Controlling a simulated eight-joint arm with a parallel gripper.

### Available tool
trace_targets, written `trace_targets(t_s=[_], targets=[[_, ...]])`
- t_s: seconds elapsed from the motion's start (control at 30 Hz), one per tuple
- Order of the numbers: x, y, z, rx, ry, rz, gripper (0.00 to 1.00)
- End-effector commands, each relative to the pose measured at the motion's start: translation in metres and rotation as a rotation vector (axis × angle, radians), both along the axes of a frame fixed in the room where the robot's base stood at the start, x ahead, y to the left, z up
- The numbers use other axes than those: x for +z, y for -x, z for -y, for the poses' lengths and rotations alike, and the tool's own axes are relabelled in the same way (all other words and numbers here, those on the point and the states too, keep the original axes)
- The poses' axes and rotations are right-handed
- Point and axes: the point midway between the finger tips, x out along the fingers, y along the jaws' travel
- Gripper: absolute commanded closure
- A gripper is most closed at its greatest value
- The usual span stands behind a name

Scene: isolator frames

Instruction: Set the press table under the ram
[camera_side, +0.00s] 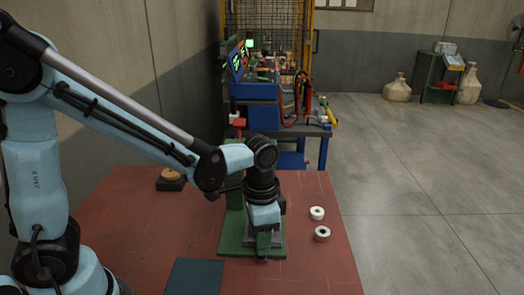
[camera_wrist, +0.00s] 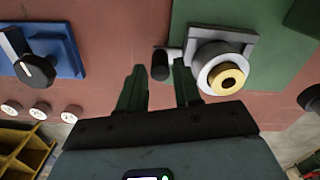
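The press stands on a green base plate (camera_side: 228,247) on the red table; my arm hides much of it in the side view. In the wrist view, the press table appears to be the grey square block (camera_wrist: 250,44) on the green plate (camera_wrist: 285,75). It carries a white ring (camera_wrist: 204,72) with a brass-coloured ring (camera_wrist: 226,80). A short black handle (camera_wrist: 159,66) sticks out from its left side. My gripper (camera_wrist: 160,76) is open, and the handle shows between its two fingertips. I see no finger touching it; depth is unclear. The ram is not clearly visible.
A dark plate (camera_side: 194,277) lies at the front. A blue block with a black knob (camera_wrist: 36,70) and a yellow crate (camera_wrist: 22,150) show left in the wrist view. Open red surface (camera_side: 140,235) lies left.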

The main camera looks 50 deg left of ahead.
Motion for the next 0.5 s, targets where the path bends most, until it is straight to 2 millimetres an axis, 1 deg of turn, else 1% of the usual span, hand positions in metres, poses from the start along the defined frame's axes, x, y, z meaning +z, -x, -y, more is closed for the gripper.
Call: trace_targets(t_s=[0.1,0.2,0.33,0.5], targets=[[-0.012,-0.001,0.0,0.0,0.0,0.0,0.67],[-0.019,-0.001,0.0,0.0,0.0,0.0,0.67],[-0.023,0.0,0.0,0.0,0.0,0.001,0.67],[-0.024,0.0,0.0,0.0,0.0,0.0,0.67]])
